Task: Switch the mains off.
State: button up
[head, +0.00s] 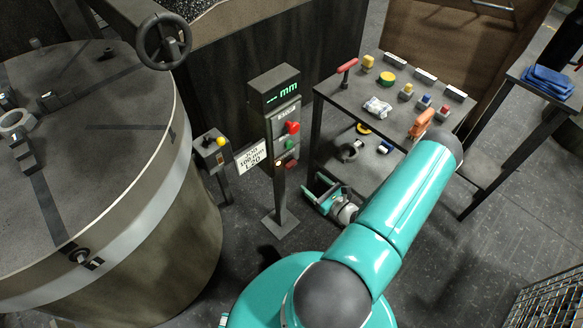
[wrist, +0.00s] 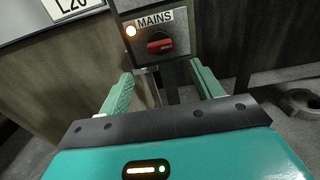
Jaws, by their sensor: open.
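The mains switch is a red rotary knob (wrist: 159,45) on a dark round base, under a white MAINS label (wrist: 155,19). Its handle lies roughly level, along the line of the label. An amber lamp (wrist: 130,31) beside it is lit. In the head view the switch box (head: 287,162) sits low on the control post (head: 282,200), below the green button. My gripper (wrist: 162,72) is open and empty; the knob shows beyond and between its fingertips, apart from them. In the head view my gripper (head: 314,188) is right of the post, low down.
A red knob (head: 293,127) and a green button (head: 289,145) sit above on the post, under a lit display (head: 283,92). A sign (head: 251,157) and a yellow-button box (head: 213,150) stand left. A cluttered trolley (head: 350,92) stands right; a large drum (head: 100,190) fills the left.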

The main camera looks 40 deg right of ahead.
aim_at(293, 166)
jog(key=w, duration=1)
jog(key=shift+w+a, duration=0.15)
jog(key=c, duration=1)
